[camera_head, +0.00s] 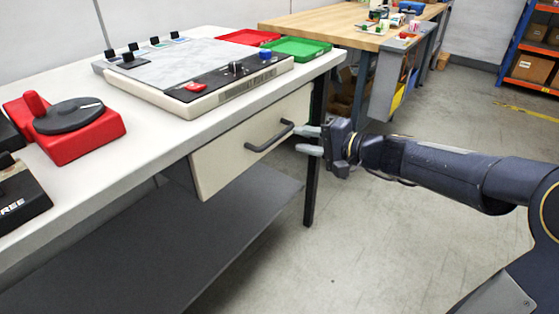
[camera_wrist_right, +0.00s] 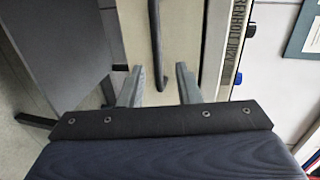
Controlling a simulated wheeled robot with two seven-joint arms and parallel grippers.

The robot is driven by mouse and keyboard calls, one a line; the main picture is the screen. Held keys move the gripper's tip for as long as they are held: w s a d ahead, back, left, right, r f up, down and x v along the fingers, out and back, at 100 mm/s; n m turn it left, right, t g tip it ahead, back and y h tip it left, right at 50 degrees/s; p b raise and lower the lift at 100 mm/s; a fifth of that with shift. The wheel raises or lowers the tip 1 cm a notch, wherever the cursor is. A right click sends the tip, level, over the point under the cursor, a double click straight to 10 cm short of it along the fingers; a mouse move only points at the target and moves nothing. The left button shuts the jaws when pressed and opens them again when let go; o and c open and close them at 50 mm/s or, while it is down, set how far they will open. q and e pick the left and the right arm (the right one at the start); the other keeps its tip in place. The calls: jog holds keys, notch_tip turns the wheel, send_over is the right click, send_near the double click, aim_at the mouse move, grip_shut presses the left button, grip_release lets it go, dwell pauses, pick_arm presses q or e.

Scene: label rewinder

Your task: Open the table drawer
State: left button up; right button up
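The table drawer (camera_head: 228,158) has a cream front and sits under the white tabletop. It looks shut. Its dark bar handle (camera_head: 270,137) runs along the middle of the front. My right gripper (camera_head: 308,141) is at the right end of the handle, with its two grey fingers apart and pointing at the drawer. In the right wrist view the fingers (camera_wrist_right: 160,84) are open, and the handle (camera_wrist_right: 156,45) lies ahead, lined up between them. The fingers look empty; I cannot tell whether the handle's end is between the tips. My left gripper is not in view.
The white table (camera_head: 145,153) carries a label rewinder panel (camera_head: 185,63), a red device (camera_head: 75,143), and red and green trays (camera_head: 296,49). A black table leg (camera_head: 314,185) stands just below my right gripper. A grey lower shelf (camera_head: 150,250) runs under the drawer. The floor at right is open.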

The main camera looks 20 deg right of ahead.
aim_at(282, 136)
jog(key=x, duration=0.4)
jog(key=b+x, duration=0.1)
jog(key=x, duration=0.3)
jog(key=shift+w+d+f, duration=0.2)
jog(key=shift+w+d, duration=0.05)
jog(key=shift+w, duration=0.05)
grip_shut()
